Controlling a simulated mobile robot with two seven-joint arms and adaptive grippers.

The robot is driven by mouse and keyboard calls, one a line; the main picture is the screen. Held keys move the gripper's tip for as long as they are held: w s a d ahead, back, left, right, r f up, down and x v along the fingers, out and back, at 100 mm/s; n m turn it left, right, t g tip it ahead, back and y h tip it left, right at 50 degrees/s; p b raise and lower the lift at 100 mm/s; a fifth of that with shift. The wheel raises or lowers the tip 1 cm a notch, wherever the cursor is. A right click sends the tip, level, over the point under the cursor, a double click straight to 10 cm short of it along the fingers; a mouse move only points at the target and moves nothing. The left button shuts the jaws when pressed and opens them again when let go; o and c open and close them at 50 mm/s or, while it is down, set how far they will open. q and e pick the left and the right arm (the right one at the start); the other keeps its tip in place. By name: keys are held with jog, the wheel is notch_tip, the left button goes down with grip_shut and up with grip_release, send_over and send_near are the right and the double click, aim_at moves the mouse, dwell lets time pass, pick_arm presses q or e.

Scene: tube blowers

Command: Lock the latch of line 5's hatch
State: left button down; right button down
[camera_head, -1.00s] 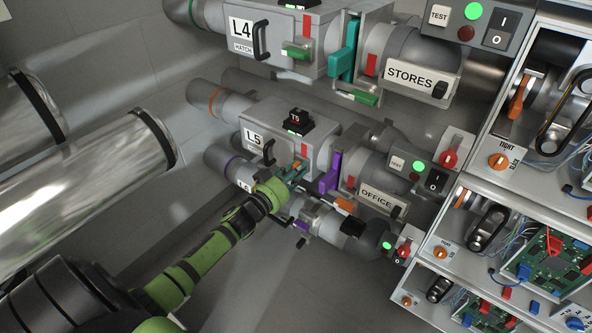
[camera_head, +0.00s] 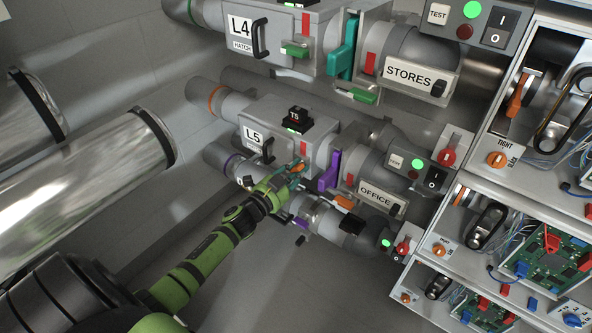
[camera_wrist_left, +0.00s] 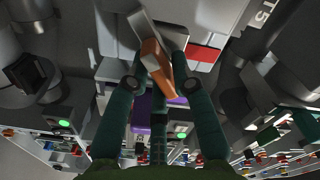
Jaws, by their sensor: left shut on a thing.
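The line 5 hatch box (camera_head: 283,133), marked L5, is grey with a black handle (camera_head: 268,150). Its small orange latch (camera_head: 298,166) sits low on the front, below a red mark (camera_head: 303,149). My left gripper (camera_head: 290,174) is at the latch, its teal fingers closed around it. In the left wrist view the orange latch (camera_wrist_left: 155,64) lies tilted between the fingers of my left gripper (camera_wrist_left: 160,66); the red mark (camera_wrist_left: 203,54) is just to its right. The fingers hide part of the latch. My right gripper is not in view.
A purple lever (camera_head: 329,171) stands close to the right of the hatch. The lower pipe with its clamp (camera_head: 317,213) lies below the gripper. The L4 hatch box (camera_head: 285,38) is above. Shelves with electronics (camera_head: 540,255) fill the right side.

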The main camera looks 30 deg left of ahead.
pick_arm(q)
jog(key=shift+m, duration=1.5)
jog(key=m+b, duration=0.1)
jog(key=m, duration=0.2)
jog(key=shift+f, duration=0.15)
jog(key=shift+m, duration=0.9)
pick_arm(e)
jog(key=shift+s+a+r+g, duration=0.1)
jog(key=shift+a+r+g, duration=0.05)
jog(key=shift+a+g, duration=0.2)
pick_arm(q)
jog(key=shift+a+b, duration=0.1)
jog(key=shift+b, duration=0.2)
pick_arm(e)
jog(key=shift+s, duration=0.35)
pick_arm(q)
jog(key=c, duration=1.1)
grip_release()
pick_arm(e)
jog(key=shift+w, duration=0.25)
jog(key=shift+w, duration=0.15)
